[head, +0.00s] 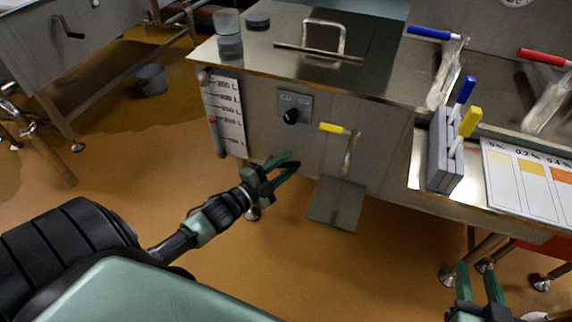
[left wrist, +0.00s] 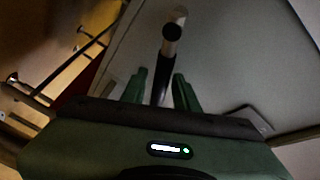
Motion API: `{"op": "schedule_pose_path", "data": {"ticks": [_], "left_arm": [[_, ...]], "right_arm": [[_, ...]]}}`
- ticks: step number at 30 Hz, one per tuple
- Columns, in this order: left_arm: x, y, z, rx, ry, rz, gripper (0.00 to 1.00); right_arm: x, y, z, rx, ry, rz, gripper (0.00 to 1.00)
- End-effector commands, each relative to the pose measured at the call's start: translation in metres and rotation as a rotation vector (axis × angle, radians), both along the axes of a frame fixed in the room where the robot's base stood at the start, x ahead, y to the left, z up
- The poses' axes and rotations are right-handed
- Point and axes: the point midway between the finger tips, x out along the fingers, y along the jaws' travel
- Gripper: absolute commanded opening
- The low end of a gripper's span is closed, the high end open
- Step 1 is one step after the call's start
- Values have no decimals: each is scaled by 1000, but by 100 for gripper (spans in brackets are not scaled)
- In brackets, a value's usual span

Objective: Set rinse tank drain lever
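The drain lever has a yellow grip (head: 334,128) and lies about level on the front of the steel rinse tank (head: 330,80). A metal pipe (head: 349,155) hangs down at its right end. My left gripper (head: 292,164) is in front of the tank, below and left of the yellow grip and apart from it. Its fingers are open. My right gripper (head: 480,275) is open and empty at the lower right.
A black knob (head: 291,116) and a litre scale (head: 226,115) are on the tank front. A grey rack (head: 440,155) holds blue- and yellow-handled tools beside a colour chart (head: 530,180). A grey bucket (head: 151,79) stands on the floor at left.

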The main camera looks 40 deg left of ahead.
Motion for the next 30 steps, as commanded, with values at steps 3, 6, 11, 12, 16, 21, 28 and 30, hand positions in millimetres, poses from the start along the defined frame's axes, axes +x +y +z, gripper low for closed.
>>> {"op": "schedule_pose_path", "data": {"ticks": [3,6,11,12,16,21,28,30], "left_arm": [[0,0,0,0,0,0,0],[0,0,0,0,0,0,0],[0,0,0,-1,0,0,0],[0,0,0,-1,0,0,0],[0,0,0,-1,0,0,0],[0,0,0,-1,0,0,0],[0,0,-1,-1,1,0,0],[0,0,-1,-1,1,0,0]], "right_arm": [[0,0,0,0,1,0,36],[0,0,0,0,1,0,36],[0,0,0,0,2,0,36],[0,0,0,0,2,0,36],[0,0,0,0,2,0,36],[0,0,0,0,2,0,36],[0,0,0,0,1,0,36],[0,0,0,0,1,0,36]]}}
